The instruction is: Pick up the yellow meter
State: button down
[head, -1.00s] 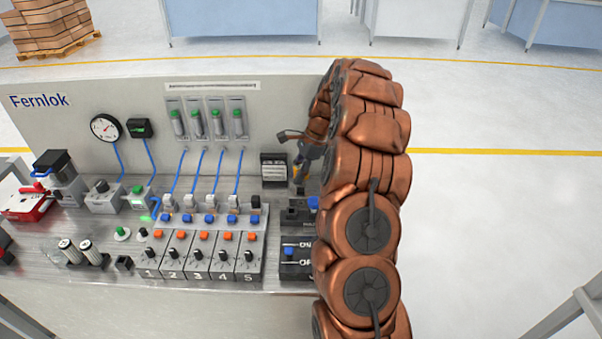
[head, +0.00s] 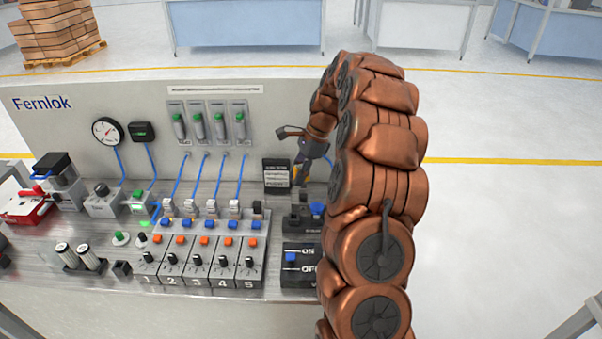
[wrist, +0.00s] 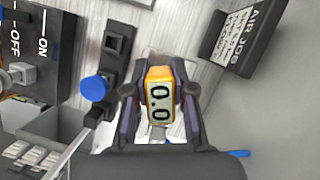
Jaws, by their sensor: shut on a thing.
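The yellow meter (wrist: 159,93) is a small orange-yellow block with a pale face bearing dark round marks. In the wrist view it sits between the two dark fingers of my gripper (wrist: 160,100), which are shut on it. In the head view my gripper (head: 304,170) is at the right end of the bench, in front of the panel, with a bit of yellow at its tips. My arm hides part of that bench end. I cannot tell whether the meter is clear of the bench surface.
A dark label block (wrist: 243,37) stands close to the right of my gripper in the wrist view. A blue knob (wrist: 93,88) is to its left, near the ON/OFF switch box (head: 300,262). Numbered switch modules (head: 200,262) fill the middle bench.

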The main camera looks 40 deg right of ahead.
jog(key=s+a+r+b, duration=0.1)
jog(key=s+a+b, duration=0.2)
jog(key=s+a, duration=0.5)
jog(key=a, duration=0.2)
jog(key=shift+s+a+r+b, duration=0.15)
jog(key=shift+s+a+b, duration=0.1)
jog(key=shift+a+b, duration=0.05)
dwell(0.6)
